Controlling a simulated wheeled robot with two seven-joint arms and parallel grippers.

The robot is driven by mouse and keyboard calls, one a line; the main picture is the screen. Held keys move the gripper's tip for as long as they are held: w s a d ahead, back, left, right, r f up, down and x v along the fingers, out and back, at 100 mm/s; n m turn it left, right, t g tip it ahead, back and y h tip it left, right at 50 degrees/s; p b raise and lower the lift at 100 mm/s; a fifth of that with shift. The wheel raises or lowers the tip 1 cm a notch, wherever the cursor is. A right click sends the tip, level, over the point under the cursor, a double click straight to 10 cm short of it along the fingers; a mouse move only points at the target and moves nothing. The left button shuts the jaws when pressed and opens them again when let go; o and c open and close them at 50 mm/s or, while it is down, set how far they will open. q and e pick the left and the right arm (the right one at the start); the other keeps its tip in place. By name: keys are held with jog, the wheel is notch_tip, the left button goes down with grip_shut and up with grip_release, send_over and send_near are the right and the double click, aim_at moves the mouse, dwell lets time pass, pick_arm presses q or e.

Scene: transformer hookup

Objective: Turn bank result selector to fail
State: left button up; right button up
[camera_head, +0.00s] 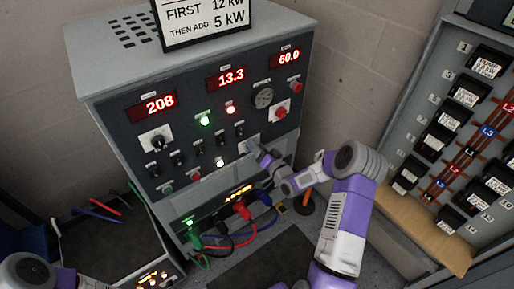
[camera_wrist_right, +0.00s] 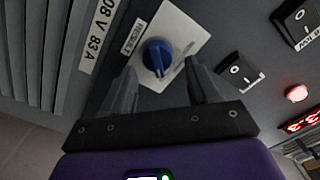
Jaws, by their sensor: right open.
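The bank result selector (camera_wrist_right: 157,57) is a blue knob on a white plate labelled RESULT in the right wrist view. Its pointer line is hard to read and the position lettering is mostly hidden. My right gripper (camera_wrist_right: 162,75) is open, with one finger on each side of the knob; I cannot tell whether they touch it. In the head view, my right gripper (camera_head: 254,149) is at the lower right of the grey load bank's front panel (camera_head: 190,105) and largely covers the selector. My left gripper is out of view; only part of that arm shows at the bottom left.
A black rocker switch (camera_wrist_right: 238,70) sits right beside the selector plate. Red, black, green and blue cables (camera_head: 240,210) plug in below the panel. An open breaker cabinet (camera_head: 405,140) stands at the right.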

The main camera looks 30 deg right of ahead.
jog(key=s+p, duration=0.1)
jog(key=s, duration=0.6)
jog(key=shift+s+d, duration=0.15)
jog(key=shift+d, duration=0.15)
jog(key=s+a+f+n+g+y, duration=0.1)
jog(key=s+a+f+g, duration=0.25)
jog(key=a+f, duration=0.4)
jog(key=s+a+f+n+g+y, duration=0.1)
jog(key=s+a+f+g, duration=0.1)
jog(key=a+f+g, duration=0.55)
jog(key=s+a+f+n+g, duration=0.1)
jog(key=s+a+f+g, duration=0.1)
jog(key=s+a, duration=0.4)
jog(key=s+a+f+n+g+y+p, duration=0.1)
jog(key=s+a+g, duration=0.3)
jog(key=s, duration=0.8)
jog(key=shift+a+f+n+g, duration=0.3)
jog(key=shift+a+f+n, duration=0.5)
jog(key=shift+a, duration=0.05)
